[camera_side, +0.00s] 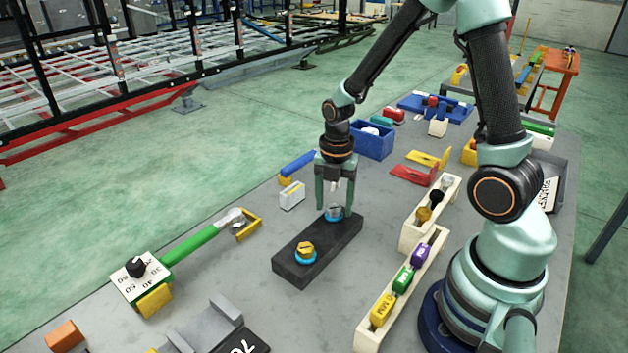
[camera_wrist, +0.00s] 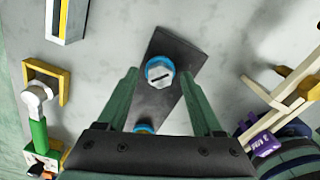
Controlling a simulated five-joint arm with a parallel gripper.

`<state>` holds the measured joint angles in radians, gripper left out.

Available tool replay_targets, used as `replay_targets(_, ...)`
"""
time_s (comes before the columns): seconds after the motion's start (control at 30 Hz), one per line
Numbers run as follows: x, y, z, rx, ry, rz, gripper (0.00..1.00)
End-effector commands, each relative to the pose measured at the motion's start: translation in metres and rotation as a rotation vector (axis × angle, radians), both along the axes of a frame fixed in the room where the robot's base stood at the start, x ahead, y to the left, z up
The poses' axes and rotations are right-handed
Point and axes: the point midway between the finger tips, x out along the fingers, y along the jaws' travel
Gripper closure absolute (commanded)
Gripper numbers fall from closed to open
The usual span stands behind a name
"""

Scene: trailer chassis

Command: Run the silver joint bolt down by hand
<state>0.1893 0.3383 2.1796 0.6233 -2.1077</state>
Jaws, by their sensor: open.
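The silver joint bolt (camera_side: 335,211) stands in a blue ring at the far end of a dark block (camera_side: 325,241). My gripper (camera_side: 334,206) is over that end of the block, pointing down and open.
A white rack (camera_side: 430,215) and a long tray of coloured pieces (camera_side: 402,290) stand right of the block. A green-handled wrench (camera_side: 195,243) with a dial lies to the left. A small white box (camera_side: 292,196) and a blue bin (camera_side: 372,143) stand behind.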

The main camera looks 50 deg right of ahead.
Motion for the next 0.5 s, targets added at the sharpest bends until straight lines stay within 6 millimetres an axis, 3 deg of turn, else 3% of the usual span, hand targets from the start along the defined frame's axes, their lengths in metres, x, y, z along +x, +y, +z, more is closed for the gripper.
replay_targets(0.13,0.0,0.0,0.0002,0.0,0.0,0.0,0.36)
replay_targets(0.3,0.0,0.0,0.0004,0.0,0.0,0.0,1.0)
replay_targets(0.5,-0.0001,0.0,0.0005,0.0,0.0,-0.005,1.0)
